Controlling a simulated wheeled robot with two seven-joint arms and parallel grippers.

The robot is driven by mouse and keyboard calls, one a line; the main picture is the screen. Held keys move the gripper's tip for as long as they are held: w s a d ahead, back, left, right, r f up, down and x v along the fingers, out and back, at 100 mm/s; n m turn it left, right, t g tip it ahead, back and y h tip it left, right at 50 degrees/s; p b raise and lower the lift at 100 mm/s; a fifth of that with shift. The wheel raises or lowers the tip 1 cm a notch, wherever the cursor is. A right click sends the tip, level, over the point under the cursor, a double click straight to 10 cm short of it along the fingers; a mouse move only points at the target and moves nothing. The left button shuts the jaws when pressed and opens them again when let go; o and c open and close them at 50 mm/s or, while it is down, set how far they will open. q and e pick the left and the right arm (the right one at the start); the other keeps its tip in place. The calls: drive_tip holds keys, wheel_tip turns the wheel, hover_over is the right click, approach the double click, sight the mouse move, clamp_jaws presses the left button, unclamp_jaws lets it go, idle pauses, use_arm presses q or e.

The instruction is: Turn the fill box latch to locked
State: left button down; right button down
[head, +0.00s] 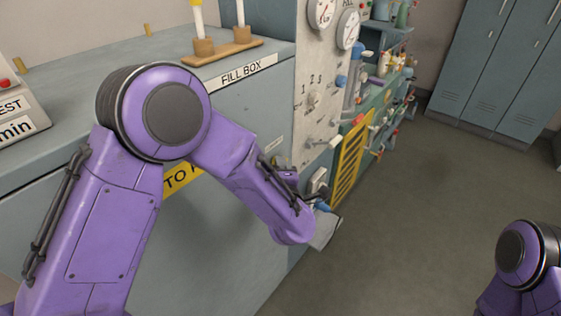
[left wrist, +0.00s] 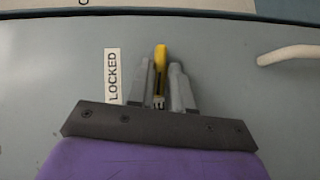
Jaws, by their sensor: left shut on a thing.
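The fill box (head: 225,225) is the large grey-blue cabinet under the FILL BOX label (head: 247,70) in the head view. In the left wrist view, my left gripper (left wrist: 162,66) is shut on the yellow latch (left wrist: 160,50), whose end sticks out just past the fingertips. The latch points up in that picture. A white LOCKED label (left wrist: 113,75) is on the grey face, left of the fingers and apart from them. In the head view my left arm and wrist hide the latch. My right gripper is out of view; only part of that arm shows at the lower right.
A pale curved handle (left wrist: 290,53) juts out right of the latch in the wrist view. A panel with gauges (head: 348,28) and a yellow grille (head: 350,163) stand beyond the box. Grey lockers (head: 495,70) are at the back. The floor (head: 400,230) on the right is clear.

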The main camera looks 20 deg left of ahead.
use_arm(q)
drive_tip(key=shift+w+r+m+g+p, duration=0.15)
drive_tip(key=shift+m+g+p, duration=0.6)
drive_tip(key=shift+p, duration=0.85)
drive_tip(key=shift+r+m+g+p, duration=0.25)
drive_tip(key=shift+m+g+p, duration=0.2)
drive_tip(key=shift+g+p, duration=0.8)
drive_tip(key=shift+w+r+m+g+p, duration=0.15)
drive_tip(key=shift+m+g+p, duration=0.4)
drive_tip(key=shift+p, duration=1.4)
drive_tip(key=c, duration=1.1)
unclamp_jaws()
drive_tip(key=shift+d, duration=0.1)
